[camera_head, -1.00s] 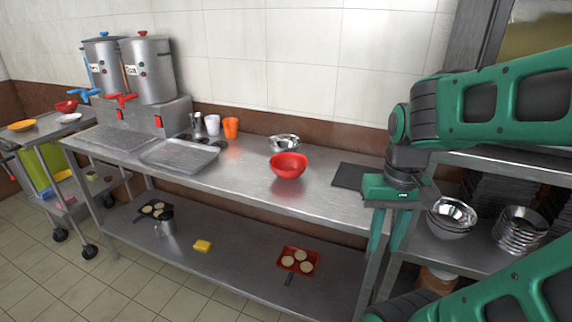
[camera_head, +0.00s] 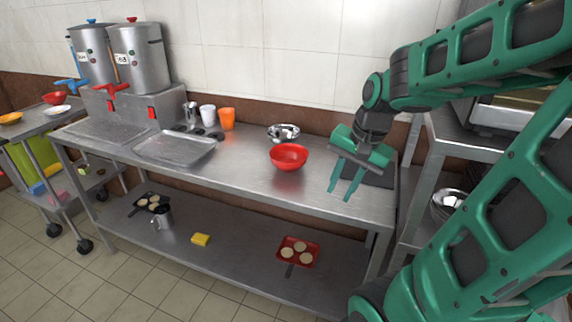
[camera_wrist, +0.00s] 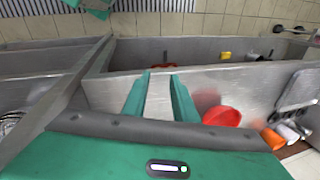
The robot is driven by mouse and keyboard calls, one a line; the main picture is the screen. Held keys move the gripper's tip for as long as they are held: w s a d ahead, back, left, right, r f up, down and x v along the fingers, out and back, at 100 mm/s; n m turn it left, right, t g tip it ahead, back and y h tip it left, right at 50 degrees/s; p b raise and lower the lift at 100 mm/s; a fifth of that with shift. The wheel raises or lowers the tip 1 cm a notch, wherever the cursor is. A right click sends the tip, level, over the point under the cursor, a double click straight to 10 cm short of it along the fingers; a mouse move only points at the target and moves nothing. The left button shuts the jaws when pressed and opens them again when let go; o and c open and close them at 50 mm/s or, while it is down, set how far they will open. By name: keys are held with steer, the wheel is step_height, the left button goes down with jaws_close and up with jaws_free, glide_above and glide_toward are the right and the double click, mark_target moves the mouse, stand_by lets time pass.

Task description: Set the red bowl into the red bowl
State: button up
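A red bowl (camera_head: 289,156) stands upright on the steel counter (camera_head: 245,180), a little right of its middle. It also shows in the wrist view (camera_wrist: 222,117), right of the fingers. A second red bowl (camera_head: 54,98) sits on the cart at the far left. My gripper (camera_head: 339,192) is open and empty, above the right part of the counter, to the right of the nearer red bowl and apart from it. In the wrist view my two green fingers (camera_wrist: 159,82) stand apart with nothing between them.
A metal bowl (camera_head: 283,132) stands just behind the counter's red bowl. An orange cup (camera_head: 226,119), a white cup (camera_head: 207,115) and a metal tray (camera_head: 176,148) are further left. Two stockpots (camera_head: 138,55) stand at the back left. A shelf unit with metal bowls (camera_head: 446,204) is at right.

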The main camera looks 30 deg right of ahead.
mark_target(292, 164)
steer(key=w+d+r+m+t+y, duration=0.15)
steer(key=w+m+t, duration=0.25)
steer(key=w+m, duration=0.95)
steer(key=w+f+n, duration=0.1)
steer(key=w, duration=0.1)
steer(key=w+f+n, duration=0.1)
steer(key=w, duration=0.1)
steer(key=w+f+n, duration=0.1)
steer(key=w+f, duration=0.1)
steer(key=w, duration=0.1)
steer(key=shift+w+a+n+h, duration=0.1)
steer(key=shift+a+n+h, duration=0.15)
steer(key=shift+a+n, duration=0.1)
steer(key=shift+d+x, duration=0.15)
steer(key=shift+x, duration=1.15)
steer(key=shift+d+x, duration=0.15)
steer(key=shift+x, duration=1.15)
jaws_close()
